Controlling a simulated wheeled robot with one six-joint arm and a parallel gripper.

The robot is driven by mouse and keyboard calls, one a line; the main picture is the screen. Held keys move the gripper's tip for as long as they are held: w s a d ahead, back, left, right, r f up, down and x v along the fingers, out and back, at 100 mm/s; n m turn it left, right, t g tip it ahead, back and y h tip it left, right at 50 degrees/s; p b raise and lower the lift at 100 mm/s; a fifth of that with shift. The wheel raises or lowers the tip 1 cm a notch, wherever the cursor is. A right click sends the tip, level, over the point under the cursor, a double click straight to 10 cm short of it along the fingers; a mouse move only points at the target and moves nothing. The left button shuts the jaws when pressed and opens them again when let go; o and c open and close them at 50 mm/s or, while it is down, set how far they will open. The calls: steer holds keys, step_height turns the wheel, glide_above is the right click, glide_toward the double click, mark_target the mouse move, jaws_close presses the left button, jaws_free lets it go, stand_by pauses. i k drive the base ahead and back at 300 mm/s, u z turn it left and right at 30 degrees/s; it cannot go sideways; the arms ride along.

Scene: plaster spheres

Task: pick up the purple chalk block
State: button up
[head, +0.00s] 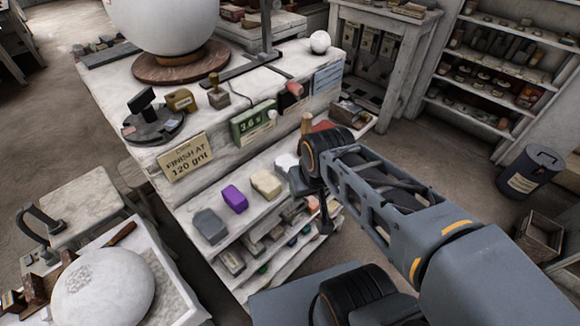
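The purple chalk block (235,198) lies on the upper shelf ledge of the white bench (180,215). It sits between a grey block (210,226) on its left and a cream block (266,184) on its right, with small gaps. My gripper (322,215) points down at the right end of this ledge, to the right of the purple block and apart from it. Its fingers are small, dark and partly hidden by my wrist, so I cannot tell whether they are open or shut.
A white lump (286,162) lies near my wrist. Lower shelves hold several small blocks. Above the ledge are a sign (187,157), a green display box (253,123) and a large white sphere (165,20). A second sphere (103,287) stands at lower left. A dark bin (530,172) stands right.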

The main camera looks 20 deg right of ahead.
mark_target(232, 197)
steer(key=z, duration=0.2)
steer(key=k, duration=0.55)
steer(key=z, duration=0.95)
steer(key=k, duration=0.85)
steer(key=u, duration=1.7)
steer(key=i, duration=1)
